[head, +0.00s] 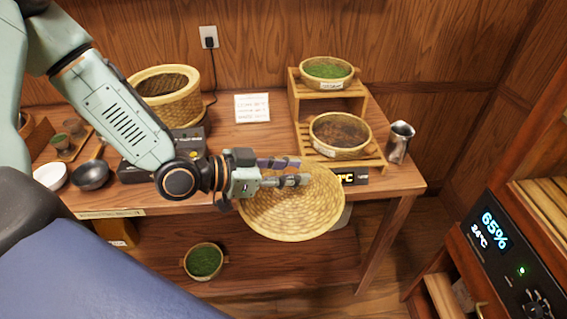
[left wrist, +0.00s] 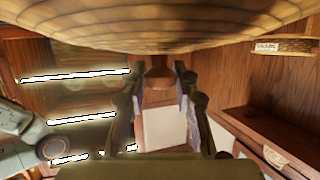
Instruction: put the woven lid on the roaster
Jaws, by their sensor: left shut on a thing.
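The woven lid (head: 290,215) is a wide, round straw disc in front of the table's right half. In the left wrist view the lid (left wrist: 160,25) spans the top, with a brown knob-like piece (left wrist: 160,75) between the fingertips (left wrist: 163,72). The roaster (head: 152,85) appears to be the open, round woven basket at the back left of the table. My left arm hides part of its front. My right gripper is not in view.
Wooden risers (head: 298,102) hold an upper basket of green leaves (head: 327,70) and a lower basket of dark tea (head: 340,135). A metal cup (head: 399,142) stands beside them. A white card (head: 252,107) lies between roaster and risers.

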